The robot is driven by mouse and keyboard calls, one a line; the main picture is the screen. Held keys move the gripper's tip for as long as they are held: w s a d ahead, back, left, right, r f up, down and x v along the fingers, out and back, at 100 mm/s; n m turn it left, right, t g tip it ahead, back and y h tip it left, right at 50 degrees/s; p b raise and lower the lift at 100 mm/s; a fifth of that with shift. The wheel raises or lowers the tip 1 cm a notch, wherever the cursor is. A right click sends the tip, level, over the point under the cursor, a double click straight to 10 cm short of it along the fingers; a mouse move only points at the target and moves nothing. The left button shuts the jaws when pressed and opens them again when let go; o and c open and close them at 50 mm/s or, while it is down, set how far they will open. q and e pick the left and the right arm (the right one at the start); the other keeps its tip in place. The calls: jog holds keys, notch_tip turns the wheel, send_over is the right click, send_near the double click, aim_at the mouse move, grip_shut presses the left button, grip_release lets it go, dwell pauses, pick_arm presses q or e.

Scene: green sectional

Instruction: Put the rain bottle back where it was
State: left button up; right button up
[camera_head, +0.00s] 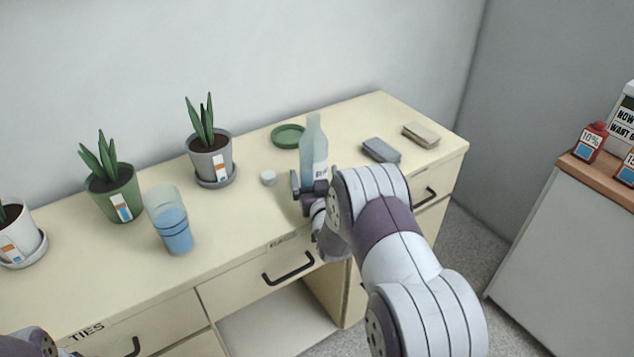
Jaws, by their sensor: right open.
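The rain bottle (314,136) is a pale, see-through bottle that stands upright on the cream sideboard (250,219), near its middle. Its white label shows the start of a word, partly hidden by my gripper. My right gripper (309,184) is open at the lower part of the bottle, with a finger to the left of it. I cannot tell whether the fingers touch it. My right arm hides the front of the bottle's base. Only a piece of my left arm shows at the lower left corner; its gripper is out of view.
A green saucer (288,135) and a small white cap (268,177) lie left of the bottle. Grey (381,151) and beige (421,135) blocks lie right. A counter with red bottles (590,142) stands far right.

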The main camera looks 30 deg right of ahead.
jog(key=v, duration=1.2)
jog(key=shift+r+p, duration=0.25)
jog(key=shift+p, duration=0.05)
